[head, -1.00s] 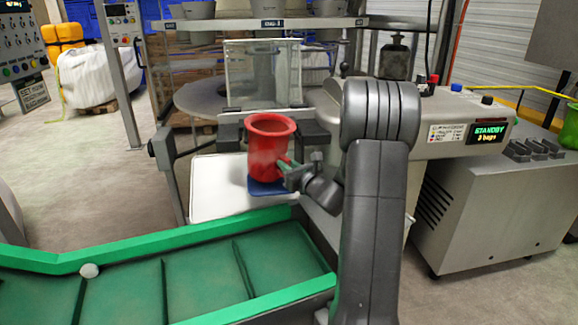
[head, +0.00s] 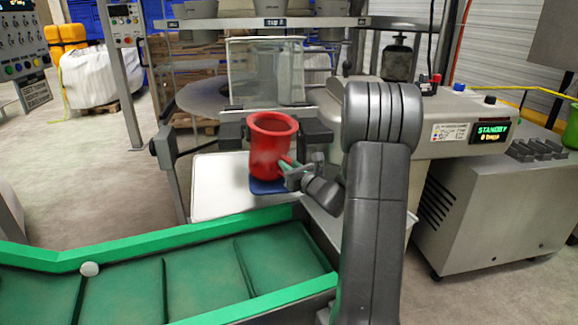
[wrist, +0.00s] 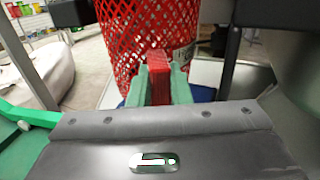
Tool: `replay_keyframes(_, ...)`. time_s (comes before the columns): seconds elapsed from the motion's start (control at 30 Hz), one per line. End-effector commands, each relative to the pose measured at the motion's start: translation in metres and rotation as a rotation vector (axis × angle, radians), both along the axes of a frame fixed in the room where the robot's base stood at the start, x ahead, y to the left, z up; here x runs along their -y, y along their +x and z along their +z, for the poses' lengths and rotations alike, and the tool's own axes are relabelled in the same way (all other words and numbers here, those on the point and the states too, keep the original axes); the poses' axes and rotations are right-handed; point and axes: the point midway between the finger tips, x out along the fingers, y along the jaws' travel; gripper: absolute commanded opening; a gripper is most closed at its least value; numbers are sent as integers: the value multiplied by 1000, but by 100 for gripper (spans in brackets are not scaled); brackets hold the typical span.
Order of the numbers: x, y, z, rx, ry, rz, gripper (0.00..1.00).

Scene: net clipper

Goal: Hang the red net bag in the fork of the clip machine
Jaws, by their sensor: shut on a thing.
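The red net bag (head: 269,160) stands upright with its round open mouth at the top. In the wrist view its red mesh (wrist: 140,35) fills the upper middle. My gripper (head: 287,167) is shut on a red strip of the bag (wrist: 159,72), between its two green fingers, at the bag's lower right side in the head view. The clip machine (head: 455,115) has a dark fork, with its left prong (head: 231,134) and right prong (head: 317,135) on either side of the bag. I cannot tell whether the bag touches the prongs.
A blue pad (head: 268,187) lies under the bag; contact is unclear. A white tray (head: 215,180) is below. A green conveyor (head: 195,275) with a whitish ball (head: 90,269) runs in front. A clear guard panel (head: 265,72) stands behind the bag.

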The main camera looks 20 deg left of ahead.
Motion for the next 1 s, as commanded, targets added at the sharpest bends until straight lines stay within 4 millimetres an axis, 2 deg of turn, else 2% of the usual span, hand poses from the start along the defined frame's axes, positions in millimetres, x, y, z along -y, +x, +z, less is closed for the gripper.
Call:
replay_keyframes(0.03,-1,-4,-12,-17,-16,6,21)
replay_keyframes(0.13,-1,-3,-11,-14,-15,5,41)
replay_keyframes(0.17,0,-3,-10,-14,-14,4,43)
replay_keyframes(0.53,6,-5,-7,-11,-9,0,43)
replay_keyframes(0.67,23,-16,-6,-12,-9,-1,43)
replay_keyframes(1.0,86,-59,-9,-13,-10,-1,43)
